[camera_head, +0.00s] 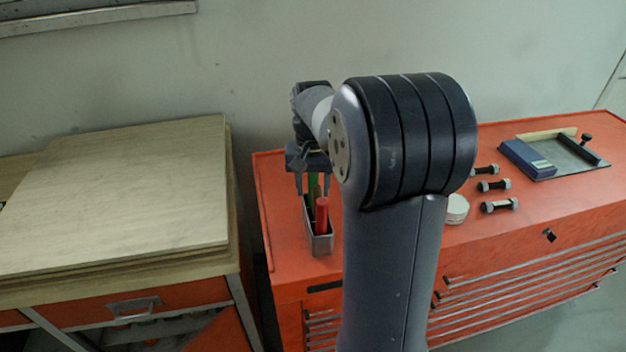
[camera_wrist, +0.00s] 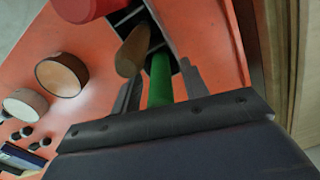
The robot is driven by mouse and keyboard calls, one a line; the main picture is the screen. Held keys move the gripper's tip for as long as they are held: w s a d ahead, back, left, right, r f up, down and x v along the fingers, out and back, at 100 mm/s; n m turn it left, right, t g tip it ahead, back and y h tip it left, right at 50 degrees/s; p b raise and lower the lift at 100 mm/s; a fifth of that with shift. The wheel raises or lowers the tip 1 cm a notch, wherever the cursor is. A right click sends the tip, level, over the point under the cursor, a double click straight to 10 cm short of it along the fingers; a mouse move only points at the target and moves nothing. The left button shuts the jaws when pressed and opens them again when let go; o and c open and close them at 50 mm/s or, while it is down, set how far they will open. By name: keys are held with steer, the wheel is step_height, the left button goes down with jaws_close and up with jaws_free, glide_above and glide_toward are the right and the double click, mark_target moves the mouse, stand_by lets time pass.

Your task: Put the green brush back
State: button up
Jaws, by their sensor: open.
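The green brush (camera_head: 313,187) stands roughly upright at the metal holder (camera_head: 323,244) on the left end of the red cabinet. Its green handle shows in the wrist view (camera_wrist: 160,82), with its far end at the holder's dark compartments; how deep it sits is hidden. My gripper (camera_head: 312,182) is above the holder, pointing down, open, with one finger on each side of the green handle. In the wrist view my gripper (camera_wrist: 163,88) shows gaps beside the handle; contact cannot be told.
A red handle (camera_head: 322,214) and a brown handle (camera_wrist: 133,52) stand in the holder close to the green one. A white roll (camera_head: 457,207), several dumbbell-shaped parts (camera_head: 494,186) and a tray (camera_head: 570,160) lie to the right. Wooden boards (camera_head: 120,195) are stacked left.

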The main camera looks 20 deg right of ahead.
step_height(320, 180, up, 12)
steer(key=shift+r, duration=0.15)
stand_by(0.3)
steer(key=shift+d, duration=0.15)
steer(key=shift+c, duration=0.6)
